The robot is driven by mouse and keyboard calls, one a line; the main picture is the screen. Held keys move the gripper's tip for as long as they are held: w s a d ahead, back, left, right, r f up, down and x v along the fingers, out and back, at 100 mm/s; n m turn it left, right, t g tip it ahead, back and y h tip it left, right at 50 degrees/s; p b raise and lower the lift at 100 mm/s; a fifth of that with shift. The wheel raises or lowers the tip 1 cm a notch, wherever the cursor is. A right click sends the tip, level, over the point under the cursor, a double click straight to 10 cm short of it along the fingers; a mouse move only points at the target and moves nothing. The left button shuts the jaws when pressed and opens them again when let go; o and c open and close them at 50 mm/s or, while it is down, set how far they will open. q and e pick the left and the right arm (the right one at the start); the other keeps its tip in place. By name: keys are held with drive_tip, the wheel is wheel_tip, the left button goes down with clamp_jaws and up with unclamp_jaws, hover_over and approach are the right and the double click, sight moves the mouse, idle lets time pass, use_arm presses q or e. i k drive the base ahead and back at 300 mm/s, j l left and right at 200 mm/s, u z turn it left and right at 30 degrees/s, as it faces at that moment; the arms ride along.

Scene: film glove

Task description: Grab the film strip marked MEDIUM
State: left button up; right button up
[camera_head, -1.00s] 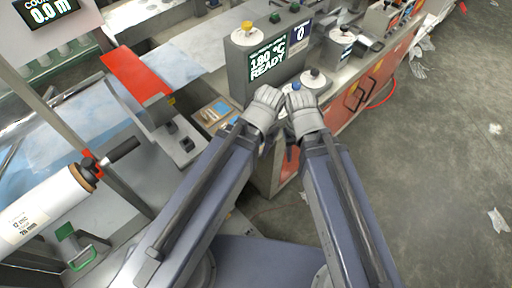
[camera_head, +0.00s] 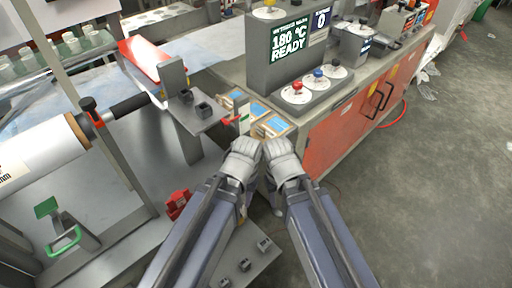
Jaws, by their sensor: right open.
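Small light-brown trays with blue pieces lie along the bench edge: one at the back (camera_head: 234,98), one in the middle (camera_head: 256,110) and one nearest (camera_head: 271,127). The blue pieces may be film strips; no MEDIUM mark is legible. My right gripper (camera_head: 277,205) hangs down below its wrist, just in front of the nearest tray, open, with nothing seen in it. My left gripper (camera_head: 243,212) hangs close beside it, mostly hidden behind its own wrist and arm; its jaws cannot be made out.
A control box (camera_head: 288,50) reading 180 °C READY stands behind the trays, with a knob panel (camera_head: 322,88) in front. A red-doored cabinet (camera_head: 345,125) is at the right. A film roll (camera_head: 40,150) is at the left. The floor at right is mostly clear.

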sight(226, 101)
drive_tip(key=l+u, duration=0.35)
drive_tip(key=l, duration=0.15)
drive_tip(key=l+u, duration=0.3)
drive_tip(key=l, duration=0.15)
drive_tip(key=k+l+u, duration=0.15)
drive_tip(key=l+u, duration=0.2)
drive_tip(key=k+l+z, duration=0.1)
drive_tip(key=l+z, duration=0.55)
